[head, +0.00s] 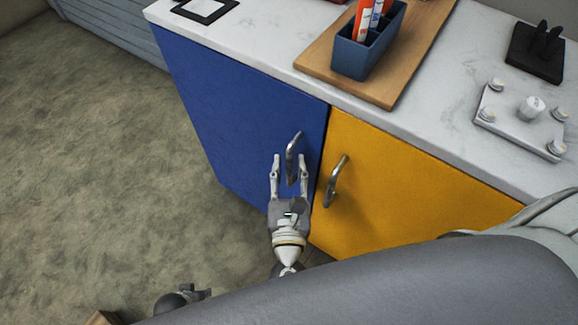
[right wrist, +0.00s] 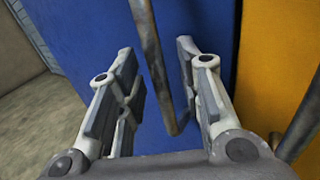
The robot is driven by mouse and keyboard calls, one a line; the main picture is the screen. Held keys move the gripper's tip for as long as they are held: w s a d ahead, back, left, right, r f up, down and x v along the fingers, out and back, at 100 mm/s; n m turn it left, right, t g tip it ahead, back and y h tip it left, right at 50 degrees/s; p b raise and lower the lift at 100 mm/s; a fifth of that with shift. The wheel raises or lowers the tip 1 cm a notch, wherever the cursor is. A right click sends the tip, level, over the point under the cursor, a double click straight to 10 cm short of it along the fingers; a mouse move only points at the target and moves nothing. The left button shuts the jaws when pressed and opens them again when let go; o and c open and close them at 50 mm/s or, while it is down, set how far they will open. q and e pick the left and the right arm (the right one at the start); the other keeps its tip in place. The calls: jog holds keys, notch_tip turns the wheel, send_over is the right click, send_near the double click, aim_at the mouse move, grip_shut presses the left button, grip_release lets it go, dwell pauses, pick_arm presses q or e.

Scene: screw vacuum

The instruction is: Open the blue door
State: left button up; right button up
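The blue door (head: 237,108) is the left front of the cabinet and looks shut, flush beside the yellow door. Its metal bar handle (head: 293,158) is near its right edge. My right gripper (head: 290,165) is open, with one finger on each side of the handle. In the right wrist view, the handle (right wrist: 152,70) runs between the two open fingers (right wrist: 160,85), and I see no finger closed on it. My left gripper (head: 185,298) shows only partly at the bottom of the head view, and its fingers are too small to judge.
The yellow door (head: 400,180) with its own handle (head: 336,182) is just right of the blue one. The white countertop (head: 245,40) above holds a wooden board (head: 385,92), a blue caddy (head: 352,58) and a metal plate with knobs (head: 520,125). The floor (head: 90,150) at left is clear.

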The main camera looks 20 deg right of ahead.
jog(key=shift+w, duration=0.25)
grip_shut()
